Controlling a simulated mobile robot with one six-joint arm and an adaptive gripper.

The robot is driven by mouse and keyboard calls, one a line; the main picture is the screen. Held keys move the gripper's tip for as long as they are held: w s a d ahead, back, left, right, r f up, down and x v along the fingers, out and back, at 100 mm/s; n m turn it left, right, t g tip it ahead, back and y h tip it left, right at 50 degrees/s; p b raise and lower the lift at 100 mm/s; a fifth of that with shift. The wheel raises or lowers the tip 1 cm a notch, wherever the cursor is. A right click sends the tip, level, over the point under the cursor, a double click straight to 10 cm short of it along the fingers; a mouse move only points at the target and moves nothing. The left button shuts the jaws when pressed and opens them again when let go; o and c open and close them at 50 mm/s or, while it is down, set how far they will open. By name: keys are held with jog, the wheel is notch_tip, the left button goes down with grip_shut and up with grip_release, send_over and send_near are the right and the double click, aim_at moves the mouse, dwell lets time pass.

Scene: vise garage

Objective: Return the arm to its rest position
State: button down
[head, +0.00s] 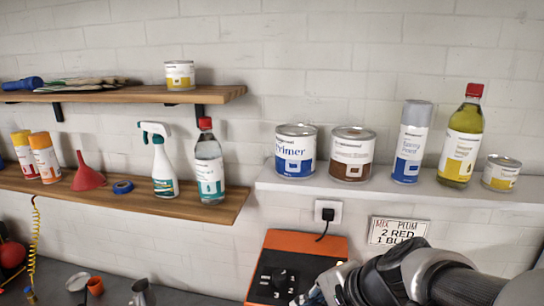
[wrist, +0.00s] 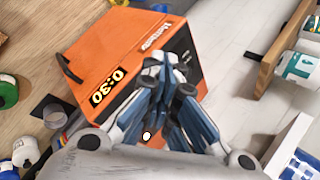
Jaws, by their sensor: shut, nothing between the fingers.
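My arm enters the head view from the lower right. My gripper (head: 318,292) is at the bottom edge there, in front of an orange machine (head: 335,243) with a dark front and knobs. In the wrist view my gripper (wrist: 165,62) is shut and empty, its blue and grey fingers together. Behind it the orange machine (wrist: 105,50) shows a display reading 0:30. Whether the fingers touch the machine, I cannot tell.
A white shelf (head: 400,193) with cans and bottles is above my arm. Wooden shelves (head: 120,203) with a spray bottle (head: 162,165) and a red funnel (head: 87,175) are on the left. A sign (head: 398,231) hangs on the wall.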

jog(key=s+d+f+n+h+b, duration=0.2)
jog(key=s+f+n+b, duration=0.3)
jog(key=s, duration=0.3)
jog(key=s+d+f+n+g+h+b, duration=0.1)
jog(key=s+d+f+n+h+b, duration=0.2)
jog(key=s, duration=0.6)
notch_tip(320, 180, down, 2)
jog(key=d+n+b, duration=0.2)
jog(key=n, duration=0.1)
jog(key=c, duration=2.4)
grip_release()
jog(key=shift+s+f, duration=0.1)
dwell(0.7)
